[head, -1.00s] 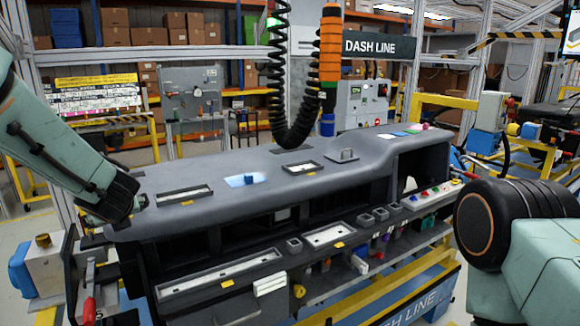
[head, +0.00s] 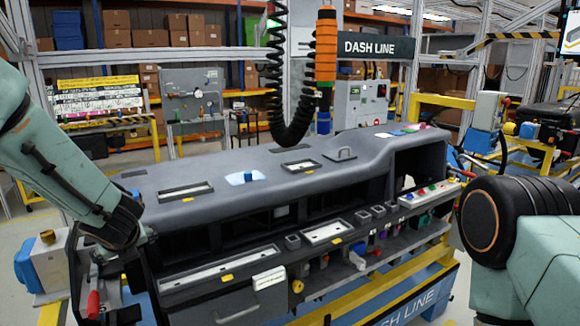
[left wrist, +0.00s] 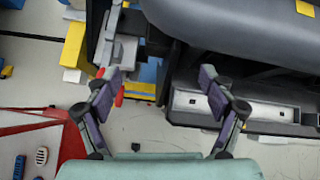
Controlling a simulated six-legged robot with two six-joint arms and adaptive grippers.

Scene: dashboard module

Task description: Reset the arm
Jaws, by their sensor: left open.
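My left arm comes in from the left in the head view. Its wrist hangs beside the left end of the long grey dashboard (head: 240,172), and its fingers are mostly hidden there. In the left wrist view my left gripper (left wrist: 160,77) has its two fingers spread wide with nothing between them. The dashboard's rounded edge (left wrist: 235,28) lies beyond the right finger. My right arm shows at the right edge of the head view as a teal link and a black round joint. Its gripper is out of view.
A grey front panel with a bar handle (head: 250,298) is at the dashboard's lower front. A red-handled clamp (head: 93,304) stands near my left wrist. A coiled black cable and orange hanging tool (head: 326,55) hang over the dashboard. Bare floor shows (left wrist: 150,136) below the left fingers.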

